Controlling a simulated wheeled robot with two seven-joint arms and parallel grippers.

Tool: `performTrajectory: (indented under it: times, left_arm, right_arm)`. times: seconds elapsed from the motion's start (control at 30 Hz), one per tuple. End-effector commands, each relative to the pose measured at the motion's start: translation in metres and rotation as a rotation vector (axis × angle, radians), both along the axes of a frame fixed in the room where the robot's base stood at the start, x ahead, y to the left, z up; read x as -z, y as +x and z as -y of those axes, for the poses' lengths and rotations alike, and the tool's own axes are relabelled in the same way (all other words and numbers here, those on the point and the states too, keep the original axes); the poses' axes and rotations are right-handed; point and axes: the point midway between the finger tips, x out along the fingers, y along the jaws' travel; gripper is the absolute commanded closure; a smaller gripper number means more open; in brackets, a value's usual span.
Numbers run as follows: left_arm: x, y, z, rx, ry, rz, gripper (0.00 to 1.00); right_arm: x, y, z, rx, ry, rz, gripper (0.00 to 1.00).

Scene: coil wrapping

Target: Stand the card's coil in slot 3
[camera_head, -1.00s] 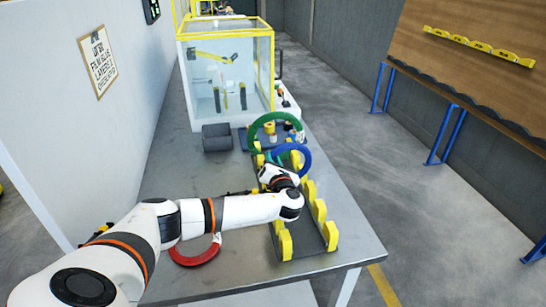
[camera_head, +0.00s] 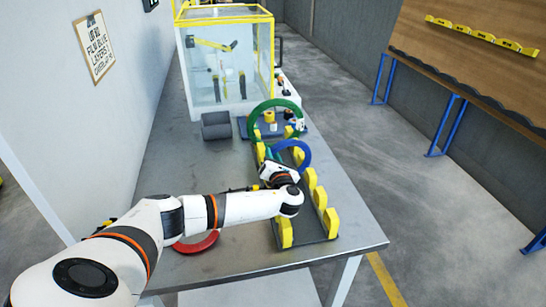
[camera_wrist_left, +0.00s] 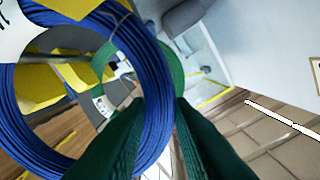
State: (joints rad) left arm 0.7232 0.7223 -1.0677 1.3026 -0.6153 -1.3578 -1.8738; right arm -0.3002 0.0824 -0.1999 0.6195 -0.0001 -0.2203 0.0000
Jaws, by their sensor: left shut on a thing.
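The card (camera_head: 98,49) on the left wall carries handwritten lines that seem to name blue film. The blue coil (camera_head: 308,154) is held upright over the far part of the slotted rack (camera_head: 303,222) with yellow posts; whether it touches the base is hidden. My left gripper (camera_wrist_left: 158,106) is shut on the blue coil's rim (camera_wrist_left: 60,158), its dark green fingers either side. In the head view my wrist hides the fingertips and the middle slots. A green coil (camera_head: 250,122) stands upright beyond the blue one. A red coil (camera_head: 205,244) lies flat, partly hidden by my arm.
A dark grey block (camera_head: 215,126) and a glass cabinet with yellow framing (camera_head: 238,65) stand farther back on the metal table (camera_head: 340,258). A board with yellow brackets (camera_head: 480,42) is at the right.

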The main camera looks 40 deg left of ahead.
Motion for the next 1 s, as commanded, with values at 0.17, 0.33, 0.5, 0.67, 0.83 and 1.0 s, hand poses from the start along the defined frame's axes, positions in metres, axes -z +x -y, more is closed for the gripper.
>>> performTrajectory:
  times: [0.17, 0.33, 0.5, 0.67, 0.83, 1.0]
  left_arm:
    - [0.001, 0.000, 0.000, 0.000, 0.000, 0.003, 1.00]
    - [0.004, 0.000, 0.000, -0.001, 0.001, 0.003, 1.00]
    - [0.006, 0.000, 0.000, 0.000, 0.000, 0.003, 1.00]
    - [0.008, 0.000, 0.000, 0.000, 0.000, 0.003, 1.00]
    - [0.011, 0.000, 0.000, 0.000, 0.000, 0.003, 1.00]
    - [0.012, 0.000, 0.000, 0.001, -0.001, 0.002, 0.71]
  right_arm:
    - [0.001, 0.000, 0.000, 0.001, 0.000, 0.000, 0.64]
    - [0.002, 0.000, -0.002, 0.002, 0.002, 0.000, 0.64]
    - [0.004, 0.000, -0.003, 0.003, 0.004, 0.000, 0.64]
    - [0.005, 0.000, -0.004, 0.003, 0.004, 0.000, 0.64]
    - [0.006, 0.000, -0.004, 0.003, 0.004, 0.000, 0.64]
    - [0.006, 0.000, -0.004, 0.002, 0.004, 0.001, 0.64]
